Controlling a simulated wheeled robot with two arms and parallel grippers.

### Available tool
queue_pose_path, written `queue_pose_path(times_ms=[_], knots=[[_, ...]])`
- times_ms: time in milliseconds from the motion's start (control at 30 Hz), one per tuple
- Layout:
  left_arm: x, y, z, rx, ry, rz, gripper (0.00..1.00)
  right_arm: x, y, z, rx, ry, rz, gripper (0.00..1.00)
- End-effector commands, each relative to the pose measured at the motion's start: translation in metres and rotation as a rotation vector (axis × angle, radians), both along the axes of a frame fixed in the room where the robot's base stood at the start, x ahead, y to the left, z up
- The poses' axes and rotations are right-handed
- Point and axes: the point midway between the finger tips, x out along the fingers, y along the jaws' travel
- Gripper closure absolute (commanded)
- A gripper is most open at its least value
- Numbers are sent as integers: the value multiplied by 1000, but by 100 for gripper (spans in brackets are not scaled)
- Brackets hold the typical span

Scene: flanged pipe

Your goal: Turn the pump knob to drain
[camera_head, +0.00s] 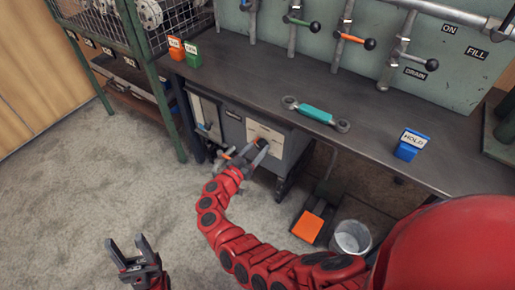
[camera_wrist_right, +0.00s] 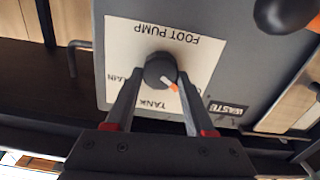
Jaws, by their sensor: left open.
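The pump knob (camera_wrist_right: 160,70) is dark and round, with a white-and-orange pointer, on a white plate (camera_wrist_right: 125,45) marked FOOT PUMP. In the right wrist view the plate is upside down; the pointer aims to the lower right, away from the partly hidden DRAIN label (camera_wrist_right: 125,78) at left. A TANK label (camera_wrist_right: 155,103) is below the knob. My right gripper (camera_wrist_right: 160,75) has a finger on each side of the knob, with what looks like a small gap. It also shows at the cabinet front in the head view (camera_head: 258,146). My left gripper (camera_head: 132,252) is open and empty over the floor.
The workbench (camera_head: 245,75) holds a teal-handled tool (camera_head: 316,113), a blue HOLD block (camera_head: 410,145), and orange (camera_head: 175,48) and green (camera_head: 193,54) blocks. Below are an orange pedal (camera_head: 307,226) and a bucket (camera_head: 350,238). A wire cage (camera_head: 175,25) stands left.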

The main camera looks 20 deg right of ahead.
Motion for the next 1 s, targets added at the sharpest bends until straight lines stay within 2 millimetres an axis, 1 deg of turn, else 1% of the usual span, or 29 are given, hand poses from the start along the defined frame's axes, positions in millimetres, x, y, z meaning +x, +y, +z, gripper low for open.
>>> queue_pose_path(times_ms=[33,167,200,233,267,467,667,1000], knots=[[0,0,0,0,0,0,50,0,0,0,0,0,-1,62],[0,0,0,0,0,0,50,0,0,0,0,0,-1,85],[0,0,0,0,0,0,50,0,0,0,0,0,-1,93],[0,0,0,0,0,0,50,0,0,0,0,0,-1,98],[0,0,0,0,0,0,50,0,0,0,0,0,-1,100],[0,0,0,0,0,0,50,0,0,0,8,-12,-1,100],[0,0,0,0,0,0,50,-1,-1,0,53,-69,-1,100],[-1,0,-5,5,-4,0,50,-2,-2,-1,224,-288,-2,100]])
